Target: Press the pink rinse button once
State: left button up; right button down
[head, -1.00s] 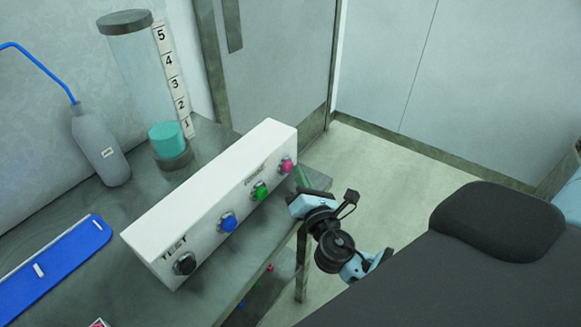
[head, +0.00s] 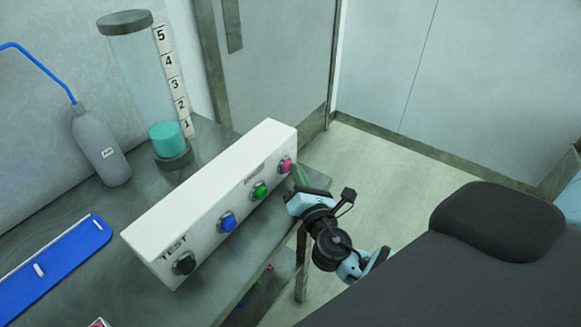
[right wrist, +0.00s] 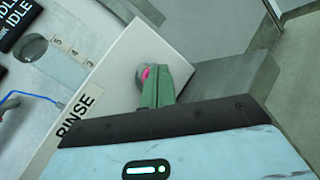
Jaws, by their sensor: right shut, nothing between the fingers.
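The pink button (head: 286,165) sits at the far right end of the white button box (head: 205,195), in a grey ring. It also shows in the right wrist view (right wrist: 146,73), partly covered by my fingers, close to a "RINSE" label (right wrist: 79,117). My right gripper (head: 298,174) is shut and empty, its green fingertips just in front of the pink button. In the right wrist view the fingertips (right wrist: 154,72) overlap the button's edge. I cannot tell whether they touch it. My left gripper is in neither view.
Green (head: 260,190), blue (head: 227,222) and black (head: 185,263) buttons line the same box face. A clear cylinder (head: 142,75) with teal content and a 1-to-5 scale stands behind. A grey bottle (head: 100,148) and a blue board (head: 55,262) are at left. Floor is open at right.

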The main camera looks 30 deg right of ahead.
jog(key=shift+w+a+f, duration=0.15)
jog(key=shift+w, duration=0.05)
dwell(0.6)
jog(key=shift+s+f, duration=0.2)
jog(key=shift+s, duration=0.15)
jog(key=shift+s+d, duration=0.35)
jog(key=shift+s, duration=0.15)
jog(key=shift+f, duration=0.1)
jog(key=shift+s+d, duration=0.1)
jog(key=shift+s, duration=0.05)
jog(key=shift+s+d+r, duration=0.1)
jog(key=shift+s+d, duration=0.2)
jog(key=shift+s, duration=0.4)
jog(key=shift+s+d+r, duration=0.1)
jog(key=shift+s+d, duration=0.2)
jog(key=shift+s, duration=0.4)
jog(key=shift+s+d+r, duration=0.1)
jog(key=shift+s+d, duration=0.2)
jog(key=shift+s, duration=0.4)
